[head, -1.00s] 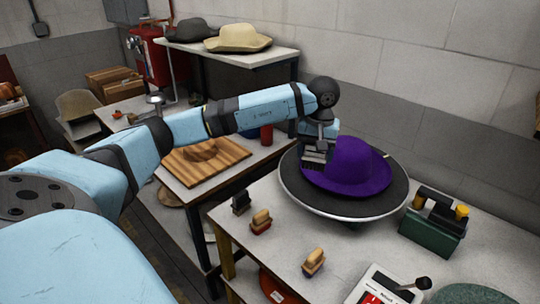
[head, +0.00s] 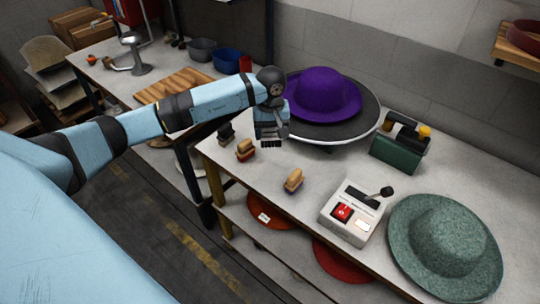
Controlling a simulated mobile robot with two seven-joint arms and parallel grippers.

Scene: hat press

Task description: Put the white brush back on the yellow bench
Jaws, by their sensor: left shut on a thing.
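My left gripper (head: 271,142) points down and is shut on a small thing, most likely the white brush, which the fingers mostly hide. It hangs over the bench with a yellowish leg (head: 265,173), beside the near left side of the turntable with the purple hat. I take this grey-topped bench to be the yellow bench. Below and left of the gripper stand a black brush (head: 226,132) and a wooden brush with a red part (head: 245,150). A wooden brush with a purple part (head: 293,181) stands nearer me. My right gripper is out of view.
The purple hat (head: 322,93) rests on the dark round turntable (head: 365,112). A green box (head: 398,152), a control box with a red switch (head: 343,211) and a green hat (head: 445,240) take the bench's right part. Bare top lies between the brushes and the control box.

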